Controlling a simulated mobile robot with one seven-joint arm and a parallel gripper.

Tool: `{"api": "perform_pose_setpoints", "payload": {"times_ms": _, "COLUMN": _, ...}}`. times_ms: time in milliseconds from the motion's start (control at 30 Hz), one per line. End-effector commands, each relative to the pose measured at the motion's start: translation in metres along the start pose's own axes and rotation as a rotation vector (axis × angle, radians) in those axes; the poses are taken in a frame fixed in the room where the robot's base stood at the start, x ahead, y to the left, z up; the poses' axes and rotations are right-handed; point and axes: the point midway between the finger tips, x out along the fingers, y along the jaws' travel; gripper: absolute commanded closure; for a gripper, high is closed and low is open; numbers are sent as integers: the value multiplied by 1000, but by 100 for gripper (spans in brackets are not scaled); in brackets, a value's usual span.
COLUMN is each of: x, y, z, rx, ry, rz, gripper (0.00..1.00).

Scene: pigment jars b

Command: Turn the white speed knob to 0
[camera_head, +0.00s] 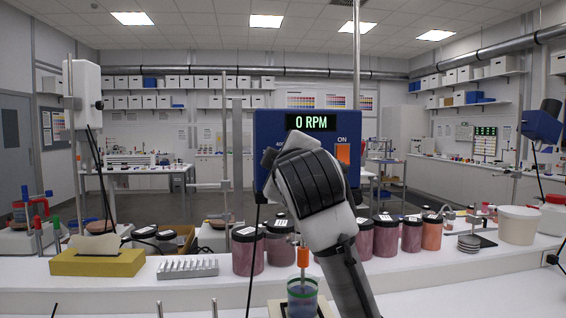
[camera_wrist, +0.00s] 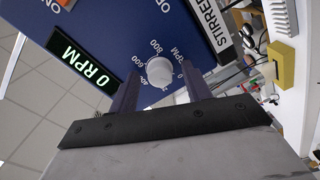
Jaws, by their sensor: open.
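The white speed knob (camera_wrist: 159,71) sits on the blue face of the stirrer box (camera_head: 268,128), with dial numbers such as 600 and 800 around it in the wrist view. A pointer mark on the knob is not clear. My gripper (camera_wrist: 160,82) is open, with one dark finger on each side of the knob; I cannot tell whether they touch it. In the head view my arm hides the knob and the fingertips. The display (camera_head: 311,122) reads 0 RPM in green. The orange switch (camera_head: 343,152) is beside the word ON.
Below the stirrer a glass vessel (camera_head: 302,300) stands under an orange-collared shaft (camera_head: 303,257). Several red pigment jars (camera_head: 248,255) line the white bench shelf. A yellow box (camera_head: 97,263), a metal rack (camera_head: 187,269) and a white tub (camera_head: 518,226) stand farther out.

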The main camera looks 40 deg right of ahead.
Motion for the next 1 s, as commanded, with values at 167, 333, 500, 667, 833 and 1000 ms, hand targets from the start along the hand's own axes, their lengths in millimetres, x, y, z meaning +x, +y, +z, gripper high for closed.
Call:
{"api": "perform_pose_setpoints", "payload": {"times_ms": 167, "x": -14, "y": -2, "z": 1, "rx": 0, "ry": 1, "rz": 2, "gripper": 51}}
{"api": "perform_pose_setpoints", "payload": {"times_ms": 333, "x": -49, "y": -3, "z": 1, "rx": -1, "ry": 3, "rz": 5, "gripper": 51}}
{"api": "perform_pose_setpoints", "payload": {"times_ms": 500, "x": -89, "y": -3, "z": 1, "rx": -2, "ry": 2, "rz": 5, "gripper": 51}}
{"api": "perform_pose_setpoints", "payload": {"times_ms": 667, "x": -118, "y": -2, "z": 1, "rx": -1, "ry": 1, "rz": 3, "gripper": 51}}
{"api": "perform_pose_setpoints", "payload": {"times_ms": 833, "x": -135, "y": 0, "z": 0, "rx": -1, "ry": 1, "rz": 2, "gripper": 51}}
{"api": "perform_pose_setpoints", "payload": {"times_ms": 1000, "x": -138, "y": 0, "z": 0, "rx": -1, "ry": 0, "rz": 0, "gripper": 51}}
